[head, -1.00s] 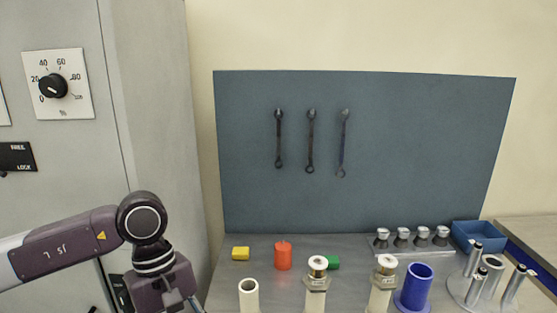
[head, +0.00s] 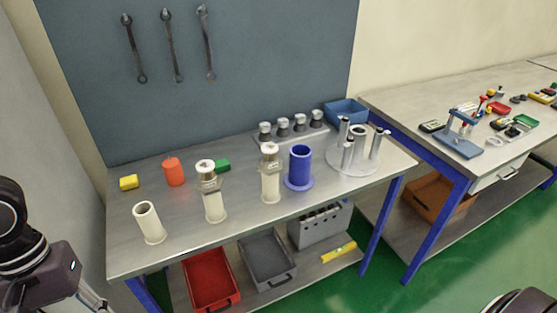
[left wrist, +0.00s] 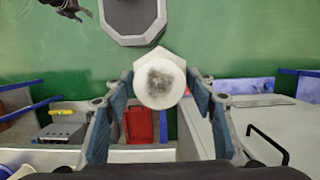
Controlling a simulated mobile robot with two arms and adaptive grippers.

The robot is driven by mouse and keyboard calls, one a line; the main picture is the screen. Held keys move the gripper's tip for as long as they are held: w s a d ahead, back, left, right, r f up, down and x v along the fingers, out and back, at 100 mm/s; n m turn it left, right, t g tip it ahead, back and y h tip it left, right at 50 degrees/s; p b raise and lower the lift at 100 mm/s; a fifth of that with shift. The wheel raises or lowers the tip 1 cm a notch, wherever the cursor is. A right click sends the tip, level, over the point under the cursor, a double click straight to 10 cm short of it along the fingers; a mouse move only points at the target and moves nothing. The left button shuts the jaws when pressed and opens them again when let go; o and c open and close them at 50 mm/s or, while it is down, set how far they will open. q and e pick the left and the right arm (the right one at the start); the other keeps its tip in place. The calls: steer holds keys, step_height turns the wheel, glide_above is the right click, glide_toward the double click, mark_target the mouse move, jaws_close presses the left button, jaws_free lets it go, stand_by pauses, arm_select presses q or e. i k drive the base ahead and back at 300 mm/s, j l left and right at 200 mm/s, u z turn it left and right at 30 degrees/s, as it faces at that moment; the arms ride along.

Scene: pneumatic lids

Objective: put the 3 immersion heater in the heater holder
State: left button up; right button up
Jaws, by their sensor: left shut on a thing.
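My left gripper (left wrist: 160,92) is shut on an immersion heater (left wrist: 159,80), seen end-on as a white round cap on a pale hexagonal flange. The heater's lower part is hidden. In the head view, my left arm is at the lower left; its fingers and load are not clear there. On the bench, an open, empty white tube (head: 149,223) stands at the front left. To its right, two more white uprights carry capped heaters (head: 207,169) (head: 269,152). These uprights look like the heater holder. My right gripper is not in view.
The grey bench (head: 255,210) also holds a yellow block (head: 129,182), an orange cylinder (head: 174,172), a green block (head: 222,165), a blue flanged tube (head: 300,165) and a round stand (head: 347,168) with metal cylinders. Red (head: 210,283) and grey (head: 266,259) bins sit below.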

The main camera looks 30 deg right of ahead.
mark_target(299, 179)
steer(key=z, duration=1.1)
steer(key=i+l+z, duration=0.55)
steer(key=k, duration=0.05)
